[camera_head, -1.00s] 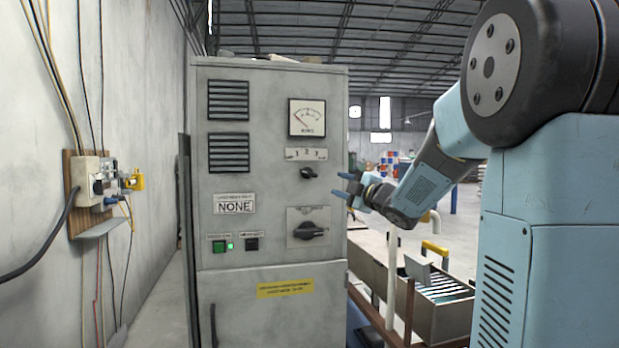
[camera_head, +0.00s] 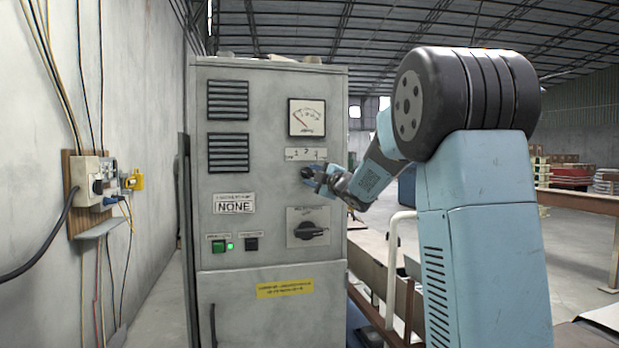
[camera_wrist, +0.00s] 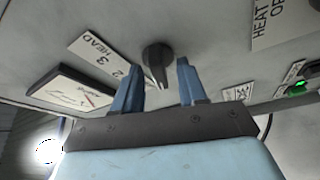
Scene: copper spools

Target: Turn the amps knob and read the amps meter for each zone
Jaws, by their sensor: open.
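The amps knob (camera_head: 307,172) is a small black knob under a numbered scale plate (camera_head: 305,154) on the grey cabinet's front. In the wrist view the knob (camera_wrist: 157,62) lies between the two blue fingers of my gripper (camera_wrist: 160,84), with a gap on each side. My gripper (camera_head: 316,180) is open in front of the knob and partly covers it in the head view. The amps meter (camera_head: 307,117) is a white dial with a red needle, above the scale. The needle points to the lower left. The meter (camera_wrist: 76,92) also shows at the wrist view's left.
A larger black rotary switch (camera_head: 311,231) sits below the knob. A "NONE" sign (camera_head: 234,204), a green button (camera_head: 218,247) with a lit lamp and a black button (camera_head: 252,244) are to the left. A wooden-framed bench (camera_head: 375,310) stands right of the cabinet.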

